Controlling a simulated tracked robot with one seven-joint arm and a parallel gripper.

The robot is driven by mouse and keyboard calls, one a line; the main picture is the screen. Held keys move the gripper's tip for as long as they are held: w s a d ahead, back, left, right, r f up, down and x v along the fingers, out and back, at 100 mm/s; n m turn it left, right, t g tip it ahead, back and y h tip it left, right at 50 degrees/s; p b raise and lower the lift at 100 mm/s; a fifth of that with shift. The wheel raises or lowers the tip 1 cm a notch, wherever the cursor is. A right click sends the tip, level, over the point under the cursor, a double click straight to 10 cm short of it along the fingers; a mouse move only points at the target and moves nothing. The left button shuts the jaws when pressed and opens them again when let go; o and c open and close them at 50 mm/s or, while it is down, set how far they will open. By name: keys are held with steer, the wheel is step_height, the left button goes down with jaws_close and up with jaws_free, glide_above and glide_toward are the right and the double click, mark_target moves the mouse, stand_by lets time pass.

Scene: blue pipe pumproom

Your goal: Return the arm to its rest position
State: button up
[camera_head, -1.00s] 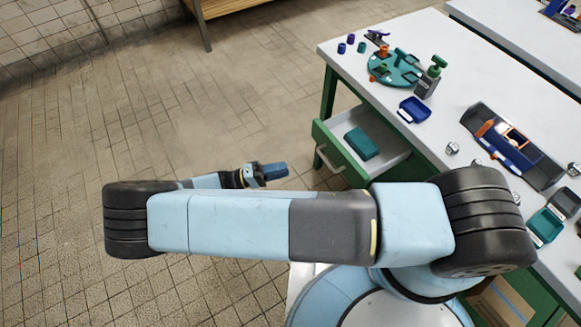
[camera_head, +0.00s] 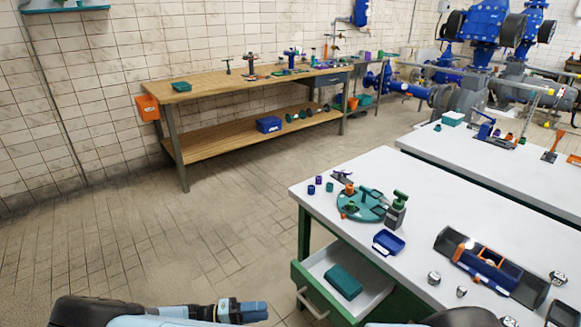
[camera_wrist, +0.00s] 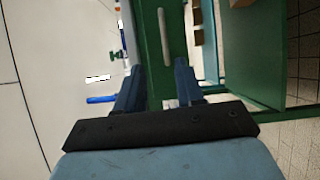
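My arm shows only in part along the bottom edge of the head view, light blue with black joints. My gripper (camera_head: 255,311) is at the bottom centre, left of the open green drawer (camera_head: 314,297) and apart from it. In the wrist view, the two dark blue fingers (camera_wrist: 158,85) stand apart with nothing between them. Beyond them is a green surface with a pale bar handle (camera_wrist: 164,45). Most of the arm is cut off below the head view.
The drawer holds a teal box (camera_head: 344,282). Its white-topped table (camera_head: 420,200) carries a teal round tray (camera_head: 350,212), a blue container (camera_head: 388,243) and a dark toolbox (camera_head: 530,292). A wooden workbench (camera_head: 215,83) stands by the wall. The floor at left (camera_head: 90,250) is clear.

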steer(key=w+d+r+g+y, duration=0.25)
steer(key=d+r+y, duration=0.25)
steer(key=r, duration=0.6)
steer(key=w+d+r+m+g+y, duration=0.15)
steer(key=w+d+r+y, duration=0.35)
steer(key=r, duration=0.6)
steer(key=w+d+r+g+y, duration=0.2)
steer(key=d+r+y, duration=0.3)
steer(key=r, duration=0.6)
steer(key=s+d+r+t+y, duration=0.3)
steer(key=s+d+r+t, duration=0.5)
steer(key=s+d+r, duration=0.7)
steer(key=d+r, duration=0.3)
steer(key=shift+s+d+t, duration=0.15)
steer(key=shift+s+t, duration=0.05)
steer(key=shift+t, duration=0.2)
